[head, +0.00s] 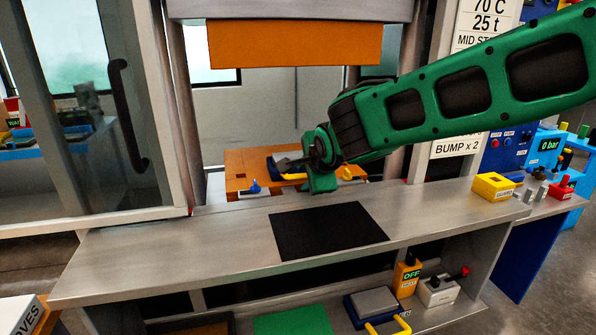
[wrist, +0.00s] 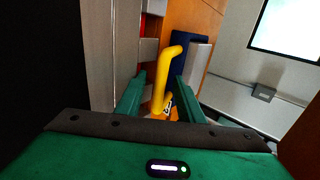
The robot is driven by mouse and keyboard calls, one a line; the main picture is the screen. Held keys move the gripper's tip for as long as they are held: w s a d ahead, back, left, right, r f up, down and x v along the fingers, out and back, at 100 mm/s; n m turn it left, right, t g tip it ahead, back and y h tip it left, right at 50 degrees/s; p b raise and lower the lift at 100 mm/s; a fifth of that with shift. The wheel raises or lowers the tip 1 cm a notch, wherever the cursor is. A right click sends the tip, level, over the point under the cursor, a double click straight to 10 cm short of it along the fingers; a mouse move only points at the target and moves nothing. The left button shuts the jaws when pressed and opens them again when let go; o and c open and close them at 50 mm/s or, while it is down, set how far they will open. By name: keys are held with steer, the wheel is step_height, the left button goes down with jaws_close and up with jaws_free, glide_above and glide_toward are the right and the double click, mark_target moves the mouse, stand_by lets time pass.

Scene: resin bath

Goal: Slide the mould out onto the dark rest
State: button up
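The mould (head: 283,158), a grey block on a dark blue base with a yellow handle, sits on the orange lower platen (head: 236,168) of the press. My gripper (head: 310,172) is at the mould's near right side; its fingers are partly hidden by the wrist in the head view. In the wrist view, the yellow handle (wrist: 159,84) stands between my two green fingers (wrist: 157,92), with a visible space on each side. The gripper looks open around the handle. The dark rest (head: 325,231) is a bare black mat on the steel table in front of the press.
The orange upper platen (head: 295,44) hangs well above the lower one. The steel table (head: 170,255) is clear around the rest. A yellow box (head: 493,186) stands at its right end. The lower shelf holds another yellow-handled block (head: 375,303). A sliding guard door (head: 110,110) stands at left.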

steer(key=shift+c, duration=0.6)
jaws_close()
steer(key=shift+s+d, duration=0.4)
steer(key=shift+s, duration=0.95)
steer(key=shift+s+d, duration=0.4)
steer(key=shift+s, duration=1)
steer(key=shift+s+d, duration=0.4)
steer(key=shift+s, duration=0.95)
steer(key=shift+s+d, duration=0.4)
steer(key=shift+s, duration=0.95)
steer(key=shift+s+d, duration=0.35)
steer(key=shift+s, duration=1)
steer(key=shift+s+d, duration=0.4)
steer(key=shift+s, duration=0.95)
steer(key=shift+s+d, duration=0.4)
steer(key=shift+s, duration=0.95)
steer(key=shift+s+d, duration=0.35)
steer(key=shift+s, duration=0.95)
steer(key=shift+s+d, duration=0.4)
steer(key=shift+s, duration=0.95)
